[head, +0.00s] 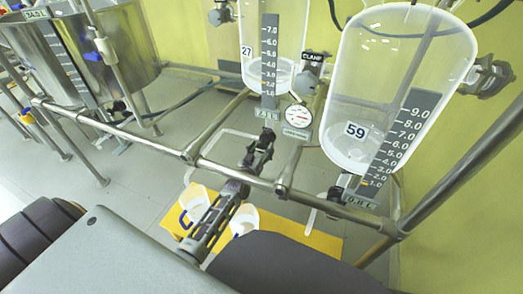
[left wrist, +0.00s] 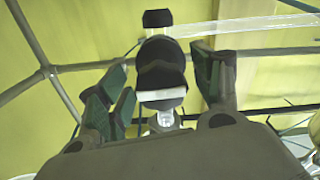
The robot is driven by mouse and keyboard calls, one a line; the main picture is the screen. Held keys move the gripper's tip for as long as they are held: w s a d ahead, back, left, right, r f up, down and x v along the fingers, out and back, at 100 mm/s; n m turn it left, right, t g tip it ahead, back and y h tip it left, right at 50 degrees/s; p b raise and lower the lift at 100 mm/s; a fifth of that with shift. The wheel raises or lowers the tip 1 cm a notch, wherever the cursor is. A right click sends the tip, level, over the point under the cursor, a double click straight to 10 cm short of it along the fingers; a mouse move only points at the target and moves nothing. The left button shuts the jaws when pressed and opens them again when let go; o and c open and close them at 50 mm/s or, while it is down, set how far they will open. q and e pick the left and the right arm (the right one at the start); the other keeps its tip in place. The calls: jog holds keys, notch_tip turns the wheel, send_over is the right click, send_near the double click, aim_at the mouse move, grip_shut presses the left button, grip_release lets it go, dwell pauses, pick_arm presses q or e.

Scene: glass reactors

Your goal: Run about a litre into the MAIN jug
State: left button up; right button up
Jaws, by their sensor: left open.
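My left gripper (head: 240,182) is open below the glass vessel numbered 27 (head: 288,40). In the left wrist view its fingers (left wrist: 162,76) stand on both sides of a black valve handle (left wrist: 160,58), with gaps visible. This seems to be the black drain valve (head: 259,148) under vessel 27. No MAIN label is readable on either jug. My right gripper is not in view.
A round gauge (head: 299,115) and a CLAMP sign (head: 313,57) are between the vessels. Metal rails (head: 140,140) cross the frame. A steel tank (head: 120,50) stands at left.

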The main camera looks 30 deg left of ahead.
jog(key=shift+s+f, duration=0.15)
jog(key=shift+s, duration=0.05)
pick_arm(q)
jog(key=c, duration=0.9)
jog(key=shift+c, duration=0.8)
jog(key=shift+n, duration=0.3)
jog(key=shift+p, duration=0.4)
jog(key=shift+n+p, duration=0.55)
jog(key=shift+n, duration=0.55)
jog(key=shift+d+n, duration=0.1)
jog(key=shift+n, duration=0.5)
jog(key=shift+n+p, duration=0.45)
jog(key=shift+n, duration=0.35)
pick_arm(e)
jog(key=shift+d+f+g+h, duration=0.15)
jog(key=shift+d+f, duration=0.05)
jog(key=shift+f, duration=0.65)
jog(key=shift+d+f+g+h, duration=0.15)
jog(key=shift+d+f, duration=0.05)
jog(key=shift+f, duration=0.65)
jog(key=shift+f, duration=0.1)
